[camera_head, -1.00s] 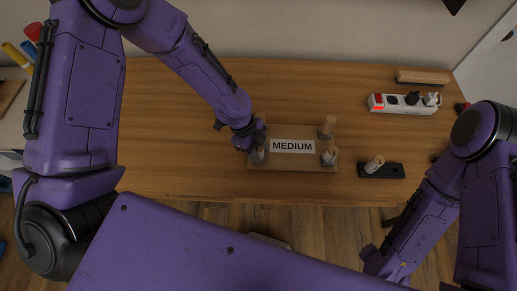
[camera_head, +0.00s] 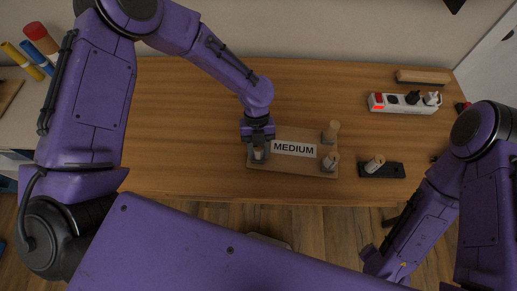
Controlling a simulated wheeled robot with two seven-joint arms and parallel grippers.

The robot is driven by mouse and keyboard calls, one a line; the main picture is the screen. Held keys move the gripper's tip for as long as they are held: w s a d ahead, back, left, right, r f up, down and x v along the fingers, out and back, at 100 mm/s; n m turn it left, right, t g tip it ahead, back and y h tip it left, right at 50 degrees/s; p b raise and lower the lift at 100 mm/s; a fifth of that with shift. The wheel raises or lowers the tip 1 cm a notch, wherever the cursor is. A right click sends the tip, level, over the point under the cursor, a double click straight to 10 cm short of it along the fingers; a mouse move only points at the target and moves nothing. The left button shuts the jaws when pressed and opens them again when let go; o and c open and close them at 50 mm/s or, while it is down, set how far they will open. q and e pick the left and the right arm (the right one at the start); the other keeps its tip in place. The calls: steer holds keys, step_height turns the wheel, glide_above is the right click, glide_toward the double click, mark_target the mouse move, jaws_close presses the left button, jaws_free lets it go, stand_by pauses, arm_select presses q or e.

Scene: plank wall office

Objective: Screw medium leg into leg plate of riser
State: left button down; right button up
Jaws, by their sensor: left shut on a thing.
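The riser (camera_head: 283,167) is a wooden board lying on the table with a white label reading MEDIUM. Pale wooden legs stand at its corners: one at the back right (camera_head: 331,132), one at the front right (camera_head: 330,161) and one at the front left (camera_head: 258,154). The back left corner is hidden by my left arm. My left gripper (camera_head: 257,151) points down over the front left corner and is shut on that front left leg, at its plate. My right arm is at the right, with its gripper out of clear view.
A black holder (camera_head: 381,170) with one upright wooden peg (camera_head: 375,162) lies right of the riser. A white power strip (camera_head: 405,103) with plugs and a wooden block (camera_head: 423,77) are at the back right. The wooden table (camera_head: 180,120) is clear behind the riser.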

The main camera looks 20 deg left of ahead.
arm_select(q)
steer(key=m+y, duration=0.1)
steer(key=m, duration=0.3)
steer(key=shift+d+m+g+y, duration=0.15)
steer(key=shift+m+g+y, duration=0.15)
steer(key=shift+m+y, duration=0.1)
steer(key=m+y, duration=0.1)
steer(key=m, duration=0.2)
steer(key=shift+m+y, duration=0.3)
steer(key=shift+m, duration=0.1)
steer(key=c, duration=0.8)
jaws_free()
